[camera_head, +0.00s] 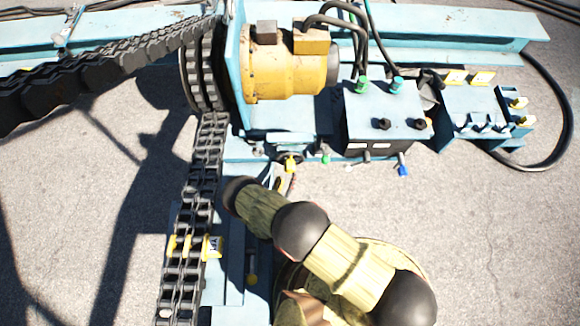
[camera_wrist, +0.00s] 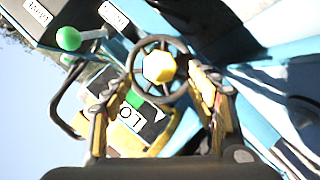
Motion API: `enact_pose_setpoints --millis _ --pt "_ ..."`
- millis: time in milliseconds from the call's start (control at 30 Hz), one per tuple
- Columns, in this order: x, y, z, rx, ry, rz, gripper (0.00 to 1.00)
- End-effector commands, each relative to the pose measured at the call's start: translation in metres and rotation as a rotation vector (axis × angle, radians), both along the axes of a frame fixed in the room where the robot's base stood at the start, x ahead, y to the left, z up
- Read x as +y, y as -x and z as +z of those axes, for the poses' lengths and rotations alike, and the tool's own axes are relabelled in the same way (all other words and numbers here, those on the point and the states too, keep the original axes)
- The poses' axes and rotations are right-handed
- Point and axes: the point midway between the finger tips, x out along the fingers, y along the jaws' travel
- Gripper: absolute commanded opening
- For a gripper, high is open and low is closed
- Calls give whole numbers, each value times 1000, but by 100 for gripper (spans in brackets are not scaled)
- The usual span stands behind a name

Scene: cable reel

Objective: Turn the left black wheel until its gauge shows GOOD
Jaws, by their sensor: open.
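The black spoked wheel with a yellow hub (camera_wrist: 159,67) shows in the wrist view, ahead of my gripper. My gripper (camera_wrist: 160,84) is open, with one yellow-and-black finger on each side of the wheel's lower part. I cannot tell whether either finger touches the rim. A gauge plate (camera_wrist: 128,115) lies behind the wheel, partly hidden by it and the left finger. Its readable letters are "LO", and a green patch shows above them. In the head view the wheel (camera_head: 289,157) sits below the yellow motor, beyond my arm, and my gripper is mostly hidden there.
A green-knobbed lever (camera_wrist: 68,38) stands left of the wheel in the wrist view. In the head view, a yellow motor (camera_head: 285,75) stands behind the wheel, a control box (camera_head: 385,112) to the right, and a heavy chain (camera_head: 205,165) to the left. Open pavement lies right.

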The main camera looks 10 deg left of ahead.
Motion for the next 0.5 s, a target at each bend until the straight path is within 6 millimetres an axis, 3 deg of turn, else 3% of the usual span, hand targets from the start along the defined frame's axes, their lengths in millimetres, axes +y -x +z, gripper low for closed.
enact_pose_setpoints --millis 300,500 --pt "-3 -47 -16 1 -1 -3 58" --pt "-3 -62 -18 1 -2 -1 58"
